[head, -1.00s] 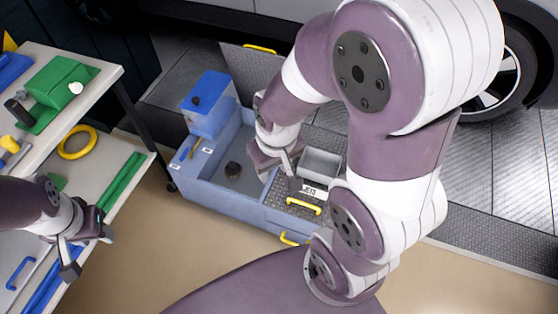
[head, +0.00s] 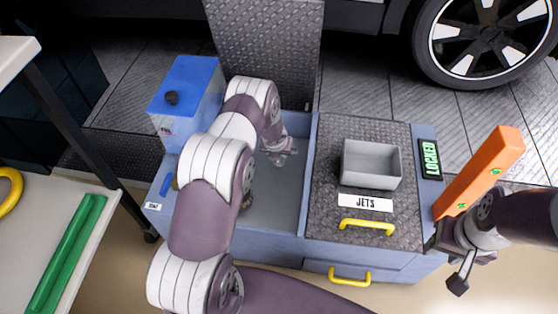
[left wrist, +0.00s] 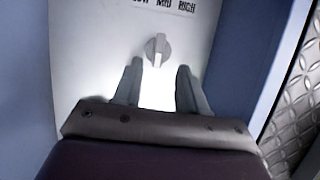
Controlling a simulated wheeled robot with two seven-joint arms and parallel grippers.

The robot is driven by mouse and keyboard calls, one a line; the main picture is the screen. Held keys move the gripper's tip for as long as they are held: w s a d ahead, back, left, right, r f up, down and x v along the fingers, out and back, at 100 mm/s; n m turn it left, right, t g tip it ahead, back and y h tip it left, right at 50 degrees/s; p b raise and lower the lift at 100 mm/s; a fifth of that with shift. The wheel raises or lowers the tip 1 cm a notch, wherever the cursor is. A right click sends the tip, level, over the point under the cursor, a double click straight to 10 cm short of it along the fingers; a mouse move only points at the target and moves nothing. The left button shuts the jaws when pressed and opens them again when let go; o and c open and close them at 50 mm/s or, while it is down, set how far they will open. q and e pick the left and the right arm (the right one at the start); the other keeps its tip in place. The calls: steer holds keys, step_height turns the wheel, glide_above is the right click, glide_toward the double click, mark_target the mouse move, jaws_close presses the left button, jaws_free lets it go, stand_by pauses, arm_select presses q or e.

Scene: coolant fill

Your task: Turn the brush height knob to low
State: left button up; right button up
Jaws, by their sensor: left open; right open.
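The brush height knob (left wrist: 157,48) is small and grey. It sits on a pale panel (left wrist: 90,60) under a row of printed labels; MID and HIGH can be read, and the left word is cut off. Its exact setting is hard to tell. My left gripper (left wrist: 159,72) is open, its fingers spread just below the knob and not closed on it. In the head view the left gripper (head: 283,152) is down inside the blue machine's open compartment (head: 290,190); the knob is not visible there. My right gripper (head: 450,262) is open, beside the machine's right front corner.
The compartment walls are close around my left gripper. A raised tread-plate lid (head: 265,50) stands behind. To the right are a grey bin (head: 370,165), a JETS label and yellow handles (head: 367,226). A slanted orange bar (head: 485,172) is beside my right gripper. A blue tank (head: 190,95) stands left.

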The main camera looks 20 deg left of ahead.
arm_select(q)
steer(key=b+x, duration=0.1)
steer(key=x, duration=0.5)
steer(key=shift+w+a+f, duration=0.1)
steer(key=shift+a, duration=0.05)
jaws_close()
